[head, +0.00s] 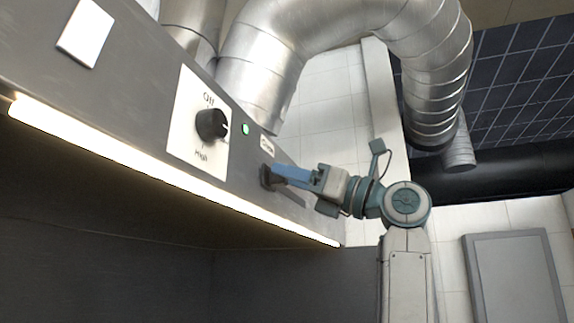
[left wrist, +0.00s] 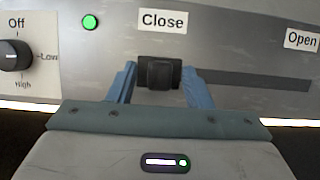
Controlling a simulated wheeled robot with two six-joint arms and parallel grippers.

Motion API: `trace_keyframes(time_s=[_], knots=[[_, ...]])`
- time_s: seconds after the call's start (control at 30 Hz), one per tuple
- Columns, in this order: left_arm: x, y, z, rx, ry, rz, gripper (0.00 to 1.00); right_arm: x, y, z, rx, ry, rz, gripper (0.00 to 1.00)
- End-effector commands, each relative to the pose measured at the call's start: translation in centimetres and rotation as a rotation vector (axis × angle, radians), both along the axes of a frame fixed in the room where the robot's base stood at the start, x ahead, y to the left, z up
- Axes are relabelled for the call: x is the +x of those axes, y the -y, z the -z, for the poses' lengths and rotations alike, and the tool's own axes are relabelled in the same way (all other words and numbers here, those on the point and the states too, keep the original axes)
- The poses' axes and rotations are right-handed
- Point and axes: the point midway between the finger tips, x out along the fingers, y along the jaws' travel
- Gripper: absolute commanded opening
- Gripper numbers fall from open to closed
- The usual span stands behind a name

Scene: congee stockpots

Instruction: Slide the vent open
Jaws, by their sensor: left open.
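The vent slider is a dark knob (left wrist: 160,76) on the steel hood front, at the left end of a dark horizontal slot (left wrist: 255,83), just below the "Close" label (left wrist: 164,20). The "Open" label (left wrist: 302,39) is near the slot's right end. In the head view the knob (head: 265,178) is partly hidden by my left gripper (head: 274,173). In the left wrist view the blue fingers of the left gripper (left wrist: 158,74) are apart, one on each side of the knob. I cannot tell whether they touch it. My right gripper is not in view.
A rotary dial (head: 211,125) marked Off, Low and High and a lit green light (head: 245,129) are left of the slider. A bright light strip (head: 170,170) runs along the hood's lower edge. Silver ducts (head: 265,70) rise behind the hood.

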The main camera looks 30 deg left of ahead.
Motion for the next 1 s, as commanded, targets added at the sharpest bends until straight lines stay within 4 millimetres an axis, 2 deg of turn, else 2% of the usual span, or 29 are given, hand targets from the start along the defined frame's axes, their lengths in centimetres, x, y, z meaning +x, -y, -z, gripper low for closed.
trace_keyframes(time_s=[0.13, 0.43, 0.47, 0.6, 0.7, 0.87, 1.0], knots=[[-0.3, -1.1, -0.5, 0.000, 0.000, 0.000, 0.45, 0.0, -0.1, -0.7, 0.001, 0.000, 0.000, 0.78], [-0.3, -1.3, -0.5, 0.001, -0.001, 0.000, 0.45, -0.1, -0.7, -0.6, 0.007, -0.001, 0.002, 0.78], [-0.3, -1.3, -0.5, 0.001, -0.001, 0.000, 0.43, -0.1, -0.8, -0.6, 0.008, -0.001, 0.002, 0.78], [-0.3, -1.3, -0.5, 0.001, -0.001, 0.000, 0.16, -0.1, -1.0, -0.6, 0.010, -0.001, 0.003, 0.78], [-0.3, -1.3, -0.5, 0.001, -0.001, 0.000, 0.00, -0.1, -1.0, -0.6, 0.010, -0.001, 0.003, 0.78], [-0.3, -1.4, -0.5, 0.001, -0.001, 0.000, 0.00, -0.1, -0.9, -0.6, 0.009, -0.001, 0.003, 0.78], [-0.4, -2.3, -0.5, 0.001, 0.000, -0.002, 0.00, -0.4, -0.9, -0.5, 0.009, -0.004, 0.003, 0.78]])
